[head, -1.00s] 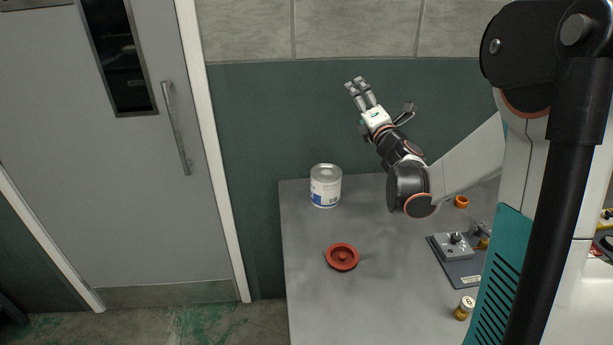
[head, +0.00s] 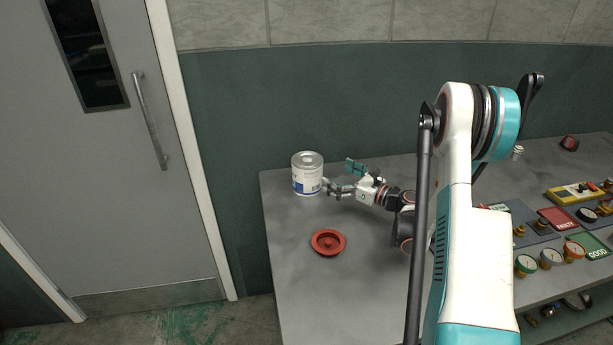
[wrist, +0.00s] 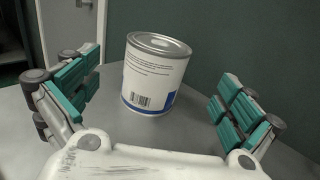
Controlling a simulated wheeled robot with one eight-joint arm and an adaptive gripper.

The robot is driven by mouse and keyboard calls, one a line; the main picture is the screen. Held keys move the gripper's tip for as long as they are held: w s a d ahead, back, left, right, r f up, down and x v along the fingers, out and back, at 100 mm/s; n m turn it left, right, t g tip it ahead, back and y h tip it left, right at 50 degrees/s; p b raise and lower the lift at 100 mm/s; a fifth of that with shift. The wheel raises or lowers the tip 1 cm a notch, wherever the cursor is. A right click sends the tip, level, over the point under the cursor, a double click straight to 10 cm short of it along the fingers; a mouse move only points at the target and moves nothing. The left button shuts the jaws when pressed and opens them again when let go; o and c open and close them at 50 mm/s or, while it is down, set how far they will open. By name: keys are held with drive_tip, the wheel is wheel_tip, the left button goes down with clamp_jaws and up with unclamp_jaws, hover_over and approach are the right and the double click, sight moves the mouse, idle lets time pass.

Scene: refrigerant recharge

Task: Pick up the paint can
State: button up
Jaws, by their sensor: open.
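The paint can (head: 307,174) is a silver-lidded can with a white and blue label. It stands upright near the back left corner of the grey table. My gripper (head: 338,178) is just right of the can in the head view, low over the table and pointing at it. In the wrist view the can (wrist: 154,76) shows ahead between the spread fingers of my gripper (wrist: 160,103), nearer the left finger, with a barcode facing me. The teal finger pads are wide open, with nothing between them at their tips that I can see touching.
A red round lid-like piece (head: 328,242) lies on the table in front of the can. Gauges (head: 551,258) and coloured panels stand at the right. A green wall is close behind the can; a grey door (head: 130,160) is at the left.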

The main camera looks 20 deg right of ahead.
sight(320, 167)
drive_tip(key=b+x, duration=0.1)
drive_tip(key=x, duration=0.5)
drive_tip(key=shift+w+a, duration=0.2)
drive_tip(key=shift+w, duration=0.15)
drive_tip(key=x, duration=0.1)
drive_tip(key=b+x, duration=0.1)
drive_tip(key=x, duration=0.1)
drive_tip(key=b+x, duration=0.1)
drive_tip(key=x, duration=0.1)
drive_tip(key=shift+f, duration=0.3)
drive_tip(key=shift+r, duration=0.1)
drive_tip(key=c, duration=1.7)
drive_tip(key=shift+c, duration=0.3)
